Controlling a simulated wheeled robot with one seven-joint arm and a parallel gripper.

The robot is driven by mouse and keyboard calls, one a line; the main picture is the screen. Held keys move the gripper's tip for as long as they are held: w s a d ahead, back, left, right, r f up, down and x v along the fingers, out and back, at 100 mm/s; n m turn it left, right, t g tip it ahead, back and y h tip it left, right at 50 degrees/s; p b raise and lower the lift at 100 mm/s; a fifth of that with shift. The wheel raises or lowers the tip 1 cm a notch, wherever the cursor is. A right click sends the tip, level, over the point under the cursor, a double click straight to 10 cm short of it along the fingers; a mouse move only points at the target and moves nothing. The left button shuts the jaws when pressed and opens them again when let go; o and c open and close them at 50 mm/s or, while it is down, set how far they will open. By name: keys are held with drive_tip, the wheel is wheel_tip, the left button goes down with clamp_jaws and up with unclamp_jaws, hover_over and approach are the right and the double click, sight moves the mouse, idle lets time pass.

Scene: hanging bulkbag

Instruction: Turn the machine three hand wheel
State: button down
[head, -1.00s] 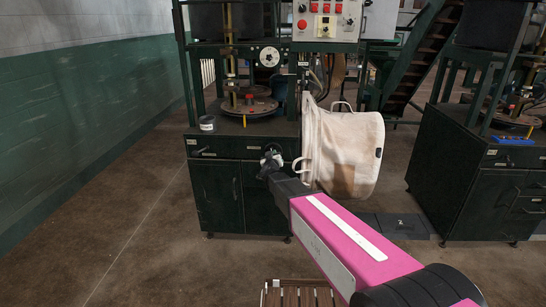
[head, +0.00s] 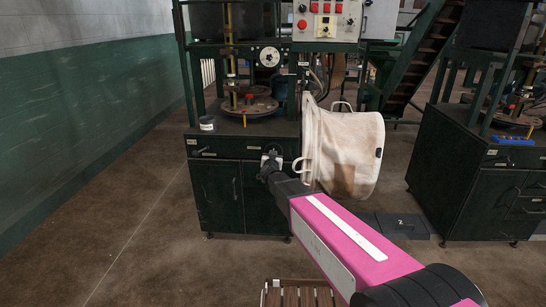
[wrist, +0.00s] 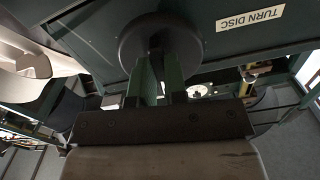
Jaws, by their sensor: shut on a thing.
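The hand wheel shows in the wrist view as a dark round disc (wrist: 160,42) on the green machine front, beside a "TURN DISC" label (wrist: 250,18). My gripper (wrist: 160,75) is shut on the wheel's middle part, with its two green fingers one on each side of it. In the head view my gripper (head: 270,160) is at the front of the dark green cabinet (head: 218,190), below its top; the wheel is mostly hidden there. Above it, a round disc table (head: 250,107) with a red piece sits on the machine.
A large cream bulk bag (head: 340,150) hangs just right of my gripper, close to my arm. A wooden slatted pallet (head: 300,295) lies on the floor in front. Another machine (head: 480,170) stands at the right. The floor at the left is clear.

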drive_tip(key=m, duration=1.1)
drive_tip(key=shift+a, duration=0.1)
drive_tip(key=shift+m, duration=0.4)
drive_tip(key=c, duration=1.2)
unclamp_jaws()
drive_tip(key=shift+o, duration=0.2)
drive_tip(key=shift+s+r, duration=0.1)
drive_tip(key=shift+s, duration=0.1)
drive_tip(key=s, duration=1)
drive_tip(key=shift+s+a, duration=0.2)
drive_tip(key=shift+s, duration=0.05)
drive_tip(key=shift+d, duration=0.1)
